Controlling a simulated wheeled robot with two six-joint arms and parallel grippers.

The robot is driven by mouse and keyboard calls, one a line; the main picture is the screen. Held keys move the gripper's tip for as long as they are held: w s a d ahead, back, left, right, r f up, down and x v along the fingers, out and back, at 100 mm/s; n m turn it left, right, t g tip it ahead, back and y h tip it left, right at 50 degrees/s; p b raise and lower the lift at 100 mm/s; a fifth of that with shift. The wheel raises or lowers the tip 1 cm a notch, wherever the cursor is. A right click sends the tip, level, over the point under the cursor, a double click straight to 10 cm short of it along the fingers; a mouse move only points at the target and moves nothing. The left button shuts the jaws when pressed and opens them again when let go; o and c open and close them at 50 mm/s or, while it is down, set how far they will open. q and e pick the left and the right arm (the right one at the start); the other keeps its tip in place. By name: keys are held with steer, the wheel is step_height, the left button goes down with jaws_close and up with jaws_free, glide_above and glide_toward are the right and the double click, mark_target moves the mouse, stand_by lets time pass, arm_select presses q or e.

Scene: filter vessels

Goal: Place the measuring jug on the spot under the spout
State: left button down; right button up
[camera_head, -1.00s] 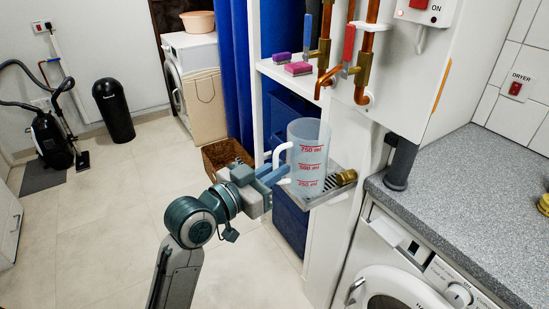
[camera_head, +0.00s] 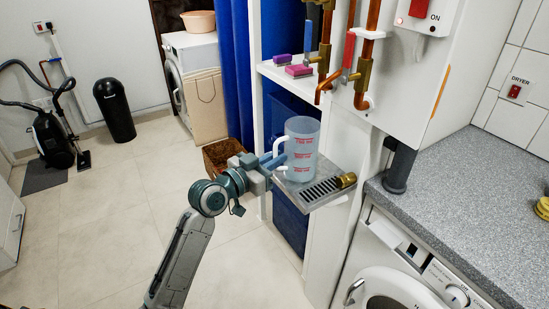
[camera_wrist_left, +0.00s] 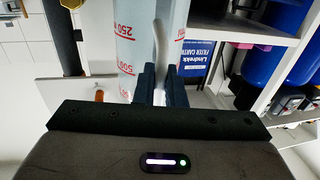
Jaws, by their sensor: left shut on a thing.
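The measuring jug (camera_head: 302,152) is a clear, bluish cup with red markings and a white handle, upright over the far-left part of the metal drip tray (camera_head: 335,201). I cannot tell whether its base touches the tray. My left gripper (camera_head: 273,166) is shut on the jug's handle from the left. The left wrist view shows the gripper fingers (camera_wrist_left: 161,84) around the pale handle, beside the jug wall (camera_wrist_left: 130,35). A copper spout (camera_head: 322,92) bends down above the tray, higher than the jug and to its right in the picture. My right gripper is out of view.
A brass fitting (camera_head: 347,180) sits at the tray's right end. A white shelf post stands left of the tray, and a shelf behind holds two sponges (camera_head: 299,70). The grey worktop (camera_head: 440,190) and washing machine (camera_head: 395,290) are at the right.

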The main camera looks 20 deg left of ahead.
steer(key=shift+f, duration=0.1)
arm_select(q)
steer(key=shift+f, duration=0.1)
steer(key=c, duration=1.5)
jaws_free()
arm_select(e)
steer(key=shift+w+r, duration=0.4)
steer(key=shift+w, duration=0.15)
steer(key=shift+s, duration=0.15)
arm_select(q)
steer(key=v, duration=1.2)
steer(key=shift+b, duration=0.35)
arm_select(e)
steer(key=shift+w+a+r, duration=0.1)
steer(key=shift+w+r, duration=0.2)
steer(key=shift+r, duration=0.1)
